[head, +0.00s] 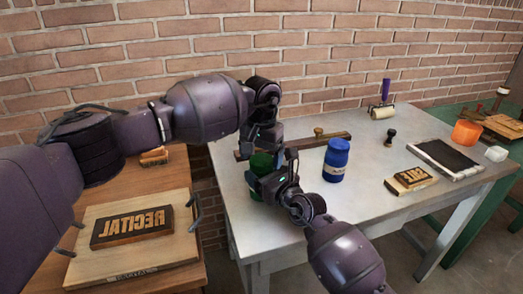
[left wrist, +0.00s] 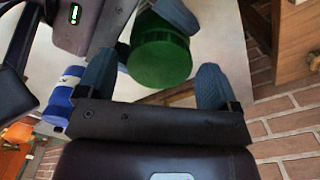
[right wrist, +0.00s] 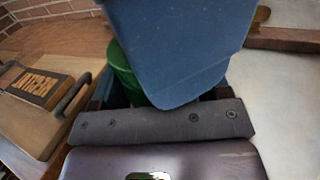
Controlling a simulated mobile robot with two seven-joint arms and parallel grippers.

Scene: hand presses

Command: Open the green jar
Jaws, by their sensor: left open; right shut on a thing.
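The green jar (head: 262,162) stands upright near the left end of the grey table, mostly hidden behind my grippers. My right gripper (head: 268,182) is shut on its body from the front right. In the right wrist view, a strip of the green jar (right wrist: 122,68) shows beside a large blue-grey finger that hides the rest. My left gripper (head: 262,142) is above the jar. In the left wrist view, my left gripper's fingers (left wrist: 155,82) are open, one on each side of the round green lid (left wrist: 160,62). The lid appears to be on the jar; contact cannot be told.
A blue jar (head: 336,162) stands just right of my right gripper. A wooden bar (head: 325,138) lies behind. A stamp block (head: 411,179), small stamp (head: 390,137), roller (head: 383,112) and ink slab (head: 445,157) are farther right. A wooden table (head: 190,262) with a RECITAL block (head: 131,226) is left.

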